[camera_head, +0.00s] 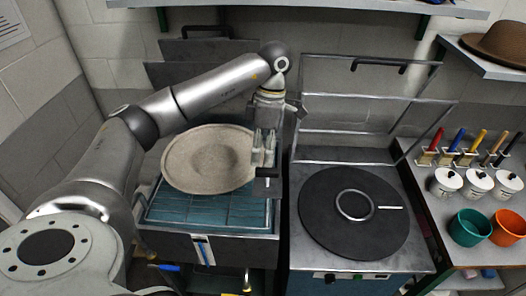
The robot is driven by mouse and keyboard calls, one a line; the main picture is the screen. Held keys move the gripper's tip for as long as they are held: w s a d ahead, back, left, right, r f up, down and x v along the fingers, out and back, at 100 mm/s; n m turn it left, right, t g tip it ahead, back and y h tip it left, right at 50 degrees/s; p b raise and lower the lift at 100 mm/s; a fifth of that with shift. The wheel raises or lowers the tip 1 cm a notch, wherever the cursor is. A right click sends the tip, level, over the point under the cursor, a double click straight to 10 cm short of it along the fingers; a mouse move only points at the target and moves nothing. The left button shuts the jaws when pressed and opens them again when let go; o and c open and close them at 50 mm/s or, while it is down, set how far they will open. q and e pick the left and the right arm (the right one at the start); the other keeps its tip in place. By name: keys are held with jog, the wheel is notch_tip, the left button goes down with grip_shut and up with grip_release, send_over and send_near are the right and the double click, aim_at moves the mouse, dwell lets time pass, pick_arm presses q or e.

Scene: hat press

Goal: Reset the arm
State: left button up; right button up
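My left arm comes in from the left and bends down at the top middle. My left gripper (264,152) points down at the right edge of a beige felt hat (205,160). Its fingers overlap the hat's brim in the picture; I cannot tell if they are closed on it. The hat shows its round crown and wide brim over the back of a box with a teal grid (205,212). Whether the hat rests on the box or hangs above it is unclear. My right gripper is not in view.
Right of the box stands a press with a round black plate (353,213) and a raised metal frame (370,110). A side table holds colored-handled brushes, white lidded pots (445,182), a teal cup (468,227) and an orange cup (508,227). A brown hat (500,42) sits on a shelf.

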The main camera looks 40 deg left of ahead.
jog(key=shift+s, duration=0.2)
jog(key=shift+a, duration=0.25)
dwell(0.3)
